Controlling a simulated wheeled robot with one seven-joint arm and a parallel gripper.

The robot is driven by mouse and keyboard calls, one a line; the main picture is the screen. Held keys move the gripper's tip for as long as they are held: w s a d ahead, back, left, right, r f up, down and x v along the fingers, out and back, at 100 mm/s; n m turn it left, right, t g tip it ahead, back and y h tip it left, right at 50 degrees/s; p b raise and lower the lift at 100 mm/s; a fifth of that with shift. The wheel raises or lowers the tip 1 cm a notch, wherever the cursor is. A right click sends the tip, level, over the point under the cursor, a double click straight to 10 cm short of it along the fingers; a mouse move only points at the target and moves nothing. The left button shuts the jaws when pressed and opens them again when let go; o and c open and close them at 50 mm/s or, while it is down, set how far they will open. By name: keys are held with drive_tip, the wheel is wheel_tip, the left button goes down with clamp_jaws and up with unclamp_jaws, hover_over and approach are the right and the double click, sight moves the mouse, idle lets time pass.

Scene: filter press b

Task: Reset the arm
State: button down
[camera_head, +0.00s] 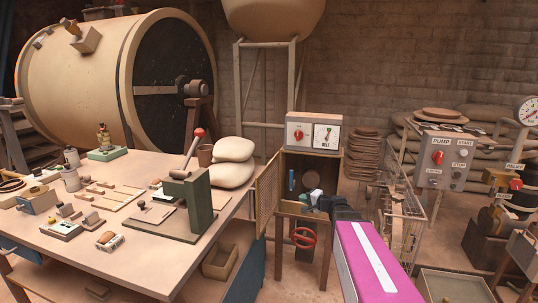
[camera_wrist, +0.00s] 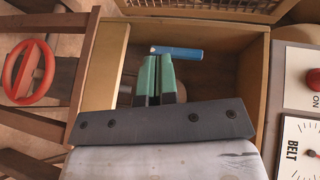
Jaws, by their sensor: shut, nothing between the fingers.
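My gripper (camera_head: 313,197) is at the front of the open wooden cabinet in the head view, at the end of my magenta arm. In the wrist view my gripper's green fingers (camera_wrist: 156,68) are together with nothing between them, pointing into the cabinet (camera_wrist: 215,70). A blue cylindrical object (camera_wrist: 177,52) lies just beyond the fingertips in that view. It looks apart from them, though the gap in depth is hard to tell. The blue object also shows inside the cabinet in the head view (camera_head: 291,180).
A mesh door (camera_head: 267,194) stands open at the cabinet's left. The belt box (camera_head: 313,133) sits on top and a red handwheel (camera_head: 303,237) is below. The cluttered workbench (camera_head: 100,245) is left; a wire cage (camera_head: 402,215) and pump panel (camera_head: 442,158) are right.

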drive_tip(key=s+a+f+n+g+h, duration=0.2)
drive_tip(key=s+a+f+n+g, duration=0.3)
drive_tip(key=s, duration=0.3)
drive_tip(key=s+d+f+n+g+h, duration=0.1)
drive_tip(key=s+d+f+g+h, duration=0.2)
drive_tip(key=s, duration=0.4)
drive_tip(key=s+d+f+n+g+h, duration=0.2)
drive_tip(key=s+f+h, duration=0.3)
drive_tip(key=s, duration=0.3)
drive_tip(key=shift+d+f+g, duration=0.4)
drive_tip(key=shift+d+g, duration=0.1)
drive_tip(key=shift+g, duration=0.3)
